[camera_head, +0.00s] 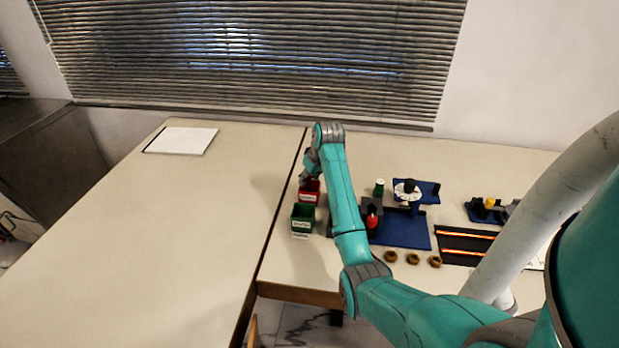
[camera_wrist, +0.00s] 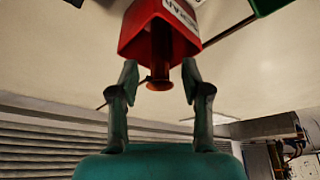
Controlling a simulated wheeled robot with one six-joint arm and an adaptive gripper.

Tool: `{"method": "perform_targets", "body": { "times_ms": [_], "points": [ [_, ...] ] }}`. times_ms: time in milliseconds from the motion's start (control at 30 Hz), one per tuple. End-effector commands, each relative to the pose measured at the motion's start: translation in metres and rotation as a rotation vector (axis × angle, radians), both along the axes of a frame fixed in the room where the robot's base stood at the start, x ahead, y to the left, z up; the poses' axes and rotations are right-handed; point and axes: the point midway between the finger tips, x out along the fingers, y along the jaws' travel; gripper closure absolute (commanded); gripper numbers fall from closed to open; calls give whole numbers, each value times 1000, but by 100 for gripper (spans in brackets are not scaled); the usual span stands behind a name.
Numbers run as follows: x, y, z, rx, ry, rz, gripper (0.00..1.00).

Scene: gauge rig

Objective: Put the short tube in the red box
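The red box (camera_head: 309,197) stands on the table behind the green box, and it fills the top of the wrist view (camera_wrist: 137,32) with a white label on its side. A reddish-copper short tube (camera_wrist: 159,65) with a flared end shows at the box's opening, its end sticking out toward my gripper. Its other end is hidden in the box. My gripper (camera_wrist: 158,82) is open, with one finger on each side of the tube and a visible gap to both. In the head view my gripper (camera_head: 308,172) is just behind and above the red box, partly hidden by my arm.
A green box (camera_head: 303,218) stands in front of the red box. To the right are a blue tray (camera_head: 405,230), a black tray (camera_head: 455,256) with long copper tubes, several brown rings (camera_head: 413,259) and small fixtures. The left table is mostly clear, with a white panel (camera_head: 182,140).

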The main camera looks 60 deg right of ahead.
Motion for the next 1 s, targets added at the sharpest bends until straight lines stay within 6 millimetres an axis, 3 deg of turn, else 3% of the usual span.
{"method": "perform_targets", "body": {
  "times_ms": [367, 1000],
  "points": [
    [-1, 0, 6, 0, -1, 0, 50],
    [-38, 16, 104, -2, -1, 0, 50]
  ]
}}
